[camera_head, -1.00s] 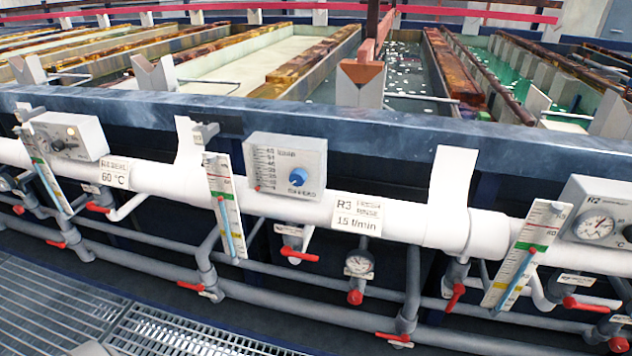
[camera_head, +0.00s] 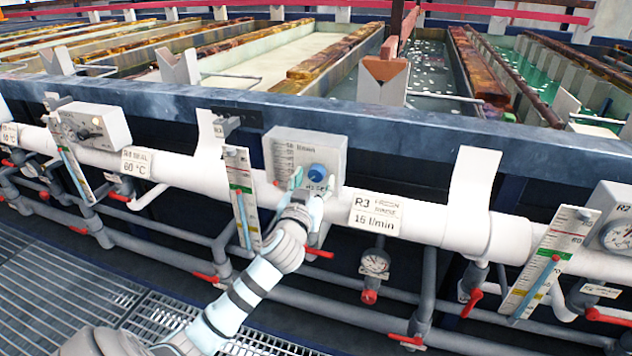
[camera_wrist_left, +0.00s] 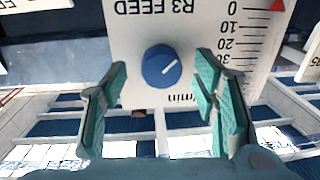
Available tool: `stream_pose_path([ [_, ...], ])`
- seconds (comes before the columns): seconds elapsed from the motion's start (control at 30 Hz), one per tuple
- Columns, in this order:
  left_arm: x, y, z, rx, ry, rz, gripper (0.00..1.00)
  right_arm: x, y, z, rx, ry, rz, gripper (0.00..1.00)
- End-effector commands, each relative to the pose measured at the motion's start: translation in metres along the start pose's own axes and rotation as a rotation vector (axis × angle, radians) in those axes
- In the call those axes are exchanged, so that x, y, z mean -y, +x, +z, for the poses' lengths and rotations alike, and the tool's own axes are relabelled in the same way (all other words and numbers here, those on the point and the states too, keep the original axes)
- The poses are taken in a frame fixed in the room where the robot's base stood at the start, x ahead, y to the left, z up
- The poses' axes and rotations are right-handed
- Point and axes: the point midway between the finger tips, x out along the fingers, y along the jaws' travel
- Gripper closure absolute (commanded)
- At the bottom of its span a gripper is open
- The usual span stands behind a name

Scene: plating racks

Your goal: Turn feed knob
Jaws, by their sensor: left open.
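In the left wrist view the knob (camera_wrist_left: 161,66) is below the upside-down label "R3 FEED", beside a scale with a red pointer near 0. My left gripper (camera_head: 311,182) is in front of the box, just below the knob. In the wrist view its two teal fingers (camera_wrist_left: 165,85) are spread on either side of the knob, with gaps between them and it. My right gripper is not seen.
A white pipe (camera_head: 400,205) runs behind and below the box. A sign (camera_head: 376,213) reading "R3" and "15 l/min" hangs to the right. A tube flow gauge (camera_head: 241,198) is just left of my arm. Red valve handles (camera_head: 318,253) sit below.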

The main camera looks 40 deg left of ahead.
Motion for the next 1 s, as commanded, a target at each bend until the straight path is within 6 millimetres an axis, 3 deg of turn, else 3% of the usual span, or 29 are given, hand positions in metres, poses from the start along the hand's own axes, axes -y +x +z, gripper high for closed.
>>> stream_pose_path([
  [0.13,0.000,0.015,0.000,0.000,0.001,0.000,0.46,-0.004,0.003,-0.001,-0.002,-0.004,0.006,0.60],
  [0.4,0.000,0.017,0.000,0.001,0.000,0.001,0.46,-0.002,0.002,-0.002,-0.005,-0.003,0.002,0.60],
  [0.7,-0.001,0.017,0.000,0.001,0.000,0.002,0.94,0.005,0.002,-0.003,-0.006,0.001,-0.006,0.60],
  [1.0,-0.001,0.017,0.000,-0.002,0.029,0.002,0.94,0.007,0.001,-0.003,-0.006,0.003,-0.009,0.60],
])
